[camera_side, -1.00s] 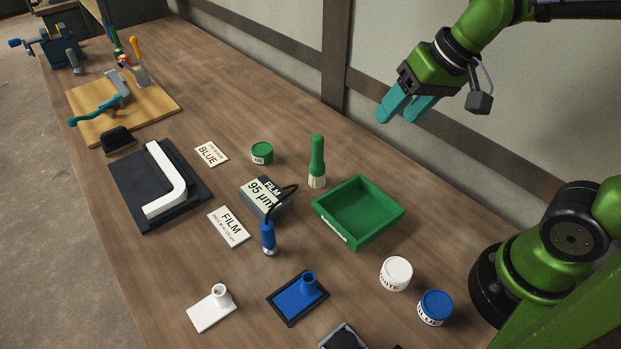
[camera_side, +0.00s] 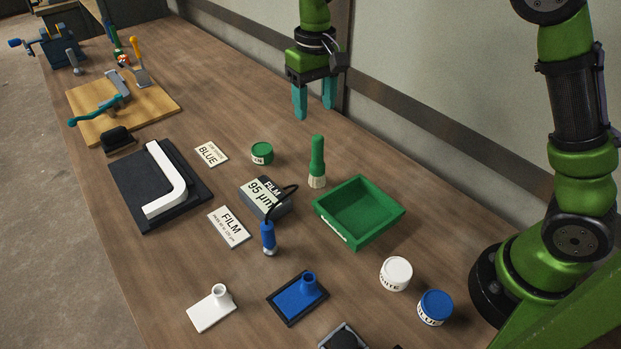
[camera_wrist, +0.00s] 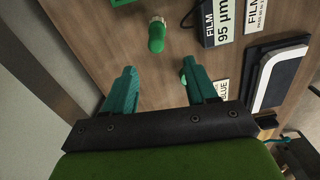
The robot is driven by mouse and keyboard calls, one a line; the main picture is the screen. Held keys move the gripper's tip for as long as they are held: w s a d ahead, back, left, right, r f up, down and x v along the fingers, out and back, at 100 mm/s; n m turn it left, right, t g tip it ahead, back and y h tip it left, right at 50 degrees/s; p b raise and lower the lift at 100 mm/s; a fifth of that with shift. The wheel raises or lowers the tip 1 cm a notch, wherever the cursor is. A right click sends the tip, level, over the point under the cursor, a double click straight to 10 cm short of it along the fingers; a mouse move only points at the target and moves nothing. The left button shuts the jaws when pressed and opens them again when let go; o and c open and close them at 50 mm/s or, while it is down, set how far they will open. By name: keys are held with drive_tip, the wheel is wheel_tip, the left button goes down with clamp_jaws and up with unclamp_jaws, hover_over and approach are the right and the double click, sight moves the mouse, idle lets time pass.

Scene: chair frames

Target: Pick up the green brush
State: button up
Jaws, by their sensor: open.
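The green brush (camera_side: 317,157) stands upright on the wooden table, green handle up and pale bristles down, just behind the green tray. In the wrist view the brush (camera_wrist: 156,38) is seen nearly from above, beyond the fingertips and between their lines. My gripper (camera_side: 315,108) is open and empty, fingers pointing down, above the table and apart from the brush. In the side view it hangs higher than the brush, toward the wall. Its two teal fingers also show in the wrist view (camera_wrist: 159,69).
The green tray (camera_side: 325,207) is close in front of the brush. A green-lidded jar (camera_side: 262,154) stands to its left; a 95 µm film box (camera_side: 262,200) and blue-handled corded tool (camera_side: 268,238) are nearby. The wall is behind. Bare table lies left of my gripper.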

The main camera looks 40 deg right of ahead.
sight(317, 151)
wheel_tip(317, 151, down, 7)
drive_tip(key=shift+f, duration=0.1)
drive_tip(key=shift+s+d+f, duration=0.15)
drive_tip(key=shift+f, duration=1.25)
drive_tip(key=shift+s+d+f, duration=0.1)
drive_tip(key=shift+f, duration=1.25)
drive_tip(key=shift+c, duration=0.2)
clamp_jaws()
drive_tip(key=shift+r, duration=0.1)
wheel_tip(317, 151, up, 10)
drive_tip(key=shift+f, duration=0.1)
